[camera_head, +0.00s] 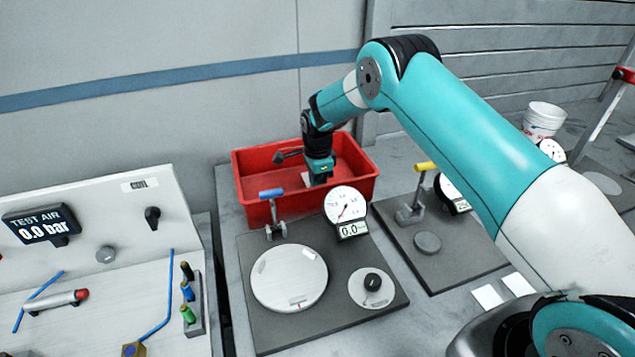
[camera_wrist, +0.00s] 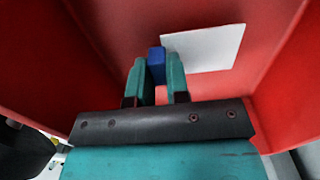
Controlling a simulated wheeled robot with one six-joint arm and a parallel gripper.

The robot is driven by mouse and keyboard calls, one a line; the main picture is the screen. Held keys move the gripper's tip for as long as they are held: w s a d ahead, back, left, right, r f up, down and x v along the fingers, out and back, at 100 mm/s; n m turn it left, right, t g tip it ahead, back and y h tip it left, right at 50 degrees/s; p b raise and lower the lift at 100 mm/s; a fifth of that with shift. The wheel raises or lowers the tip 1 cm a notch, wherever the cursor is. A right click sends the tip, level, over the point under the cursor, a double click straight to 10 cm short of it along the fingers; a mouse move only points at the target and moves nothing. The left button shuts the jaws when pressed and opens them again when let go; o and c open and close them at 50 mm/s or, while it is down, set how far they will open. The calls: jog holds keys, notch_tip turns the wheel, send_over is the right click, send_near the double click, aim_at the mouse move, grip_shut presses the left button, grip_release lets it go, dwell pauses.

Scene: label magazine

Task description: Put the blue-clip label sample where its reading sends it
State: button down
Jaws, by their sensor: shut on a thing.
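My gripper (camera_head: 318,180) is down inside the red bin (camera_head: 255,192). In the wrist view its two teal fingers (camera_wrist: 158,66) are shut on a small blue clip (camera_wrist: 156,58). A white label sample (camera_wrist: 210,47) shows just beyond and to the right of the clip, against the red of the bin (camera_wrist: 285,75). Whether it hangs from the clip or rests on the bin cannot be told. In the head view the gripper hides the clip, and only a bit of white shows beside the fingers.
In front of the bin is a dark plate (camera_head: 262,325) with a blue-handled clamp (camera_head: 272,194), a dial gauge (camera_head: 346,206) reading 0.0 and a round disc (camera_head: 289,278). A second gauge station (camera_head: 455,262) stands right. A test-air panel (camera_head: 110,235) reads 0.0 bar at left.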

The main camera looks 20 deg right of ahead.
jog(key=shift+f, duration=0.95)
jog(key=shift+f, duration=0.2)
jog(key=c, duration=1.1)
grip_release()
jog(key=shift+r, duration=0.15)
